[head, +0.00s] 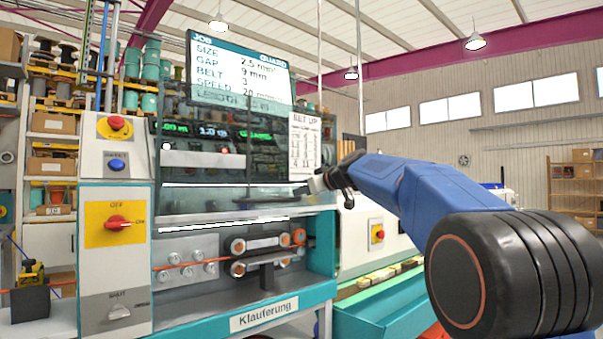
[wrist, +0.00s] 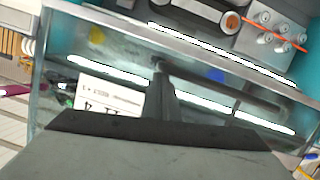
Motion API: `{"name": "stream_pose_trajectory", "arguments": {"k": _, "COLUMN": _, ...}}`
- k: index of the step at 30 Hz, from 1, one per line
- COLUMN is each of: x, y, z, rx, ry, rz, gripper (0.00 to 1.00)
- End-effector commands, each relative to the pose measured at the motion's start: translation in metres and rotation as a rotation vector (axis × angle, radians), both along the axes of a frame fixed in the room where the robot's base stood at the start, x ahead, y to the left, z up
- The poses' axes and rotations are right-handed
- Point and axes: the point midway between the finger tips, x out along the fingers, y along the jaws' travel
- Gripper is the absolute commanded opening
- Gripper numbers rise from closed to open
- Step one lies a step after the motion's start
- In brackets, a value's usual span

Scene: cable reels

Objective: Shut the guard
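The guard (head: 205,203) is a clear, tinted panel with a pale lower edge on the front of the Klauferung machine. The rollers and orange cable below that edge show uncovered. A dark bar handle (head: 262,201) runs across the guard's lower part. My gripper (head: 322,184) is at the handle's right end in the head view. In the wrist view the handle (wrist: 225,88) crosses the guard (wrist: 115,50) just ahead of my gripper's dark front edge. The fingertips cannot be made out, so whether they touch or grip the handle is unclear.
Rollers (head: 262,243) sit below the guard. A control column (head: 115,260) with a red rotary switch (head: 118,222) and a SHUT-marked knob (head: 119,309) stands at left. A job screen (head: 240,68) is above. A second machine with a green bed (head: 380,306) stands at right.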

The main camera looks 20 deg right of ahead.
Motion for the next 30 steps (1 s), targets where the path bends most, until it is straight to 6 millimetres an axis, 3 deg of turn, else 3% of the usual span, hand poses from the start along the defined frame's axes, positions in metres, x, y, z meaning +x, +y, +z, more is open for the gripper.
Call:
{"name": "stream_pose_trajectory", "arguments": {"k": 1, "x": 0.000, "y": 0.000, "z": -0.021, "rx": 0.004, "ry": 0.010, "rz": 0.000, "gripper": 0.00}}
{"name": "stream_pose_trajectory", "arguments": {"k": 9, "x": 0.000, "y": 0.000, "z": -0.119, "rx": 0.004, "ry": 0.009, "rz": -0.001, "gripper": 0.00}}
{"name": "stream_pose_trajectory", "arguments": {"k": 18, "x": 0.000, "y": 0.000, "z": -0.216, "rx": 0.004, "ry": 0.010, "rz": -0.001, "gripper": 0.00}}
{"name": "stream_pose_trajectory", "arguments": {"k": 24, "x": 0.000, "y": 0.000, "z": -0.258, "rx": 0.003, "ry": 0.006, "rz": -0.001, "gripper": 0.00}}
{"name": "stream_pose_trajectory", "arguments": {"k": 30, "x": 0.000, "y": 0.000, "z": -0.282, "rx": 0.001, "ry": 0.004, "rz": 0.000, "gripper": 0.00}}
